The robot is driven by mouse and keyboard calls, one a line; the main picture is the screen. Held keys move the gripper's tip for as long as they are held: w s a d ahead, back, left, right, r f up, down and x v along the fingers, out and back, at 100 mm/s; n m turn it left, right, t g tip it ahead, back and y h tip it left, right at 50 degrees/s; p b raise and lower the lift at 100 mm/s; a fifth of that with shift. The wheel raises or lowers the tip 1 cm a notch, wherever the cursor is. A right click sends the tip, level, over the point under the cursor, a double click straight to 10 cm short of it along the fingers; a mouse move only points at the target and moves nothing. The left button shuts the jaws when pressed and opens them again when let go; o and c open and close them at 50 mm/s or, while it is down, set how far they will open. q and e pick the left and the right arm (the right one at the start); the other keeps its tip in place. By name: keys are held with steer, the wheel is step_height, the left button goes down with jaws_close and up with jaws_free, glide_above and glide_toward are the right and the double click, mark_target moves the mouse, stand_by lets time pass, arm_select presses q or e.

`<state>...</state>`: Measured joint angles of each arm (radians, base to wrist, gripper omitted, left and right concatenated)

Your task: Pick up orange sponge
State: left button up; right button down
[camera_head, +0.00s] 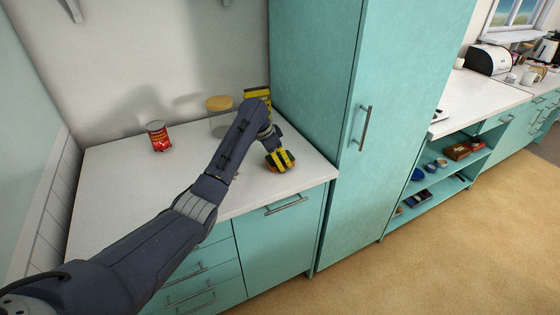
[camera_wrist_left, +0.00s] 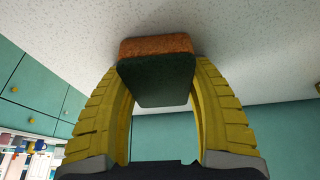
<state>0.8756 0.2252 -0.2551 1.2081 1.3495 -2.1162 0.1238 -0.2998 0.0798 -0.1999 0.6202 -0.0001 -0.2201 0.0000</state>
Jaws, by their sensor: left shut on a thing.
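The orange sponge (camera_wrist_left: 156,47) has an orange layer and a dark green layer. In the left wrist view it sits between the two yellow fingers of my left gripper (camera_wrist_left: 160,85), near their tips. My left gripper is shut on it. In the head view my left gripper (camera_head: 281,160) is low over the right part of the white counter, and a little orange of the sponge shows beside the yellow fingers. I cannot tell whether the sponge touches the counter. My right gripper is not in view.
A glass jar with a wooden lid (camera_head: 219,103) and a yellow-and-dark box (camera_head: 257,94) stand at the back. A tall teal cabinet (camera_head: 370,90) borders the counter on the right.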

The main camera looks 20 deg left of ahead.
mark_target(280, 157)
arm_select(q)
steer(key=shift+r, duration=0.1)
step_height(280, 157, up, 20)
steer(key=shift+r, duration=0.15)
stand_by(0.4)
stand_by(0.3)
